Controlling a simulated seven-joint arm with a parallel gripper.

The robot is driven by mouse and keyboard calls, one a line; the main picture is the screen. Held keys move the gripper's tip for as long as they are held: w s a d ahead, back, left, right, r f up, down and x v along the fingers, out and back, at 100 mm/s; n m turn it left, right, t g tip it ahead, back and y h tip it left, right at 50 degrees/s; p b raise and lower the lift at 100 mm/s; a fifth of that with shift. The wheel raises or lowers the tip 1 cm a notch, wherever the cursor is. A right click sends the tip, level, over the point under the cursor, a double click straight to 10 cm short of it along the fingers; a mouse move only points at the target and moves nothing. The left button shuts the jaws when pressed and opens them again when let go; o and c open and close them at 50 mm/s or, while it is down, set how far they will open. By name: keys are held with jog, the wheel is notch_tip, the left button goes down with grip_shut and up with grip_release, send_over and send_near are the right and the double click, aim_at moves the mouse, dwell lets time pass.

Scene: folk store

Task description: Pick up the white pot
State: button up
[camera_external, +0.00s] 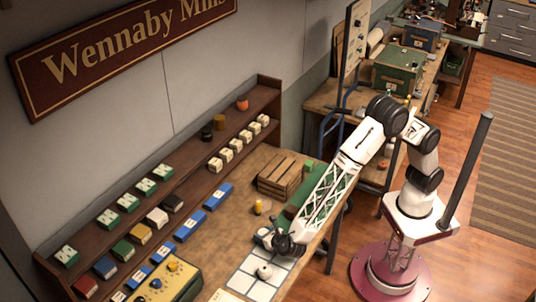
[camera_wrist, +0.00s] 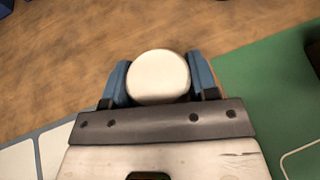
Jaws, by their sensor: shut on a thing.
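In the wrist view, the white pot (camera_wrist: 158,78) shows as a smooth pale rounded shape between the two blue fingers of my gripper (camera_wrist: 160,68). The fingers are shut on it, one at each side. Its lower part is hidden, and I cannot tell whether it touches the table. In the external view, my gripper (camera_external: 264,237) is low over the table near its front edge, beside a pale tiled area. The held pot is hard to make out there.
A small white rounded thing (camera_external: 264,271) shows on the pale tiles (camera_external: 254,290). A small yellow item (camera_external: 258,207) and a wooden crate (camera_external: 281,176) stand farther back. A green mat (camera_wrist: 265,85) lies to the right in the wrist view. Bare wood lies beyond the pot.

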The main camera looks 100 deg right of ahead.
aim_at(263, 232)
jog(key=shift+r, duration=0.1)
jog(key=shift+r, duration=0.7)
notch_tip(263, 232, up, 2)
jog(key=shift+r, duration=0.15)
jog(key=s, duration=0.5)
jog(key=s+d, duration=0.1)
jog(key=s, duration=0.4)
jog(key=s+d+r, duration=0.1)
jog(key=s, duration=0.5)
jog(key=shift+d, duration=0.15)
